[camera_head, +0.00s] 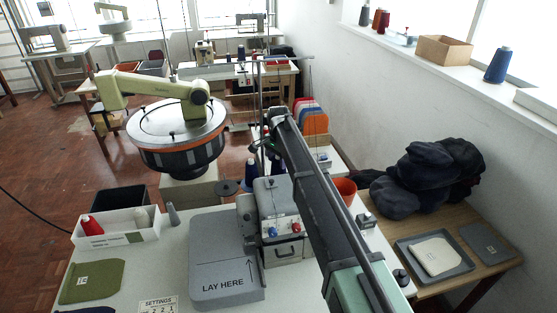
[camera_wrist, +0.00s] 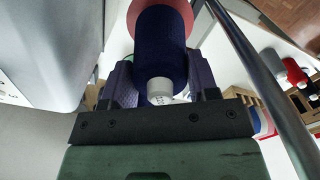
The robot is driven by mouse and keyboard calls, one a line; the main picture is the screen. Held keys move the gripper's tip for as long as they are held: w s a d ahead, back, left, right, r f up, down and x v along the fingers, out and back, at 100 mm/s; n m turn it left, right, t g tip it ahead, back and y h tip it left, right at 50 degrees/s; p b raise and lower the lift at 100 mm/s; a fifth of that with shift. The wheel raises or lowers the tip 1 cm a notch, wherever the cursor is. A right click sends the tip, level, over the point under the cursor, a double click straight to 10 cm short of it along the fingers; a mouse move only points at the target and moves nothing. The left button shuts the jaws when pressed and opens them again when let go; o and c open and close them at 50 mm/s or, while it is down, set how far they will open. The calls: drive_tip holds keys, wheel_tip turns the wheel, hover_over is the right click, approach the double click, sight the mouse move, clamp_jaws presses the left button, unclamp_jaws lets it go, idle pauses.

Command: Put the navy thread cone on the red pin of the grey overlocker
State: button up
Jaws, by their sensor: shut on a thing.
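The navy thread cone (camera_wrist: 160,45) is between the fingers of my gripper (camera_wrist: 162,82) in the wrist view, its white tip toward the camera. My gripper is shut on it. A red disc (camera_wrist: 133,14) shows just beyond the cone's far end; I cannot tell whether they touch. No red pin can be made out. In the head view the grey overlocker (camera_head: 283,247), with red and blue knobs, stands on the white table. My arm covers part of it and my gripper is not clear there. A navy cone (camera_head: 250,172) shows behind the overlocker.
A steel rod (camera_wrist: 268,85) runs close to the right of my gripper. A dark round disc (camera_head: 228,187) sits left of the overlocker. A white tray (camera_head: 117,240) with a red cone stands at the left. The grey LAY HERE plate (camera_head: 224,270) is empty.

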drive_tip(key=shift+f, duration=0.25)
drive_tip(key=o, duration=1.1)
drive_tip(key=shift+c, duration=0.2)
drive_tip(key=shift+r, duration=0.15)
wheel_tip(320, 180, up, 11)
drive_tip(key=p, duration=1.1)
drive_tip(key=shift+f, duration=0.2)
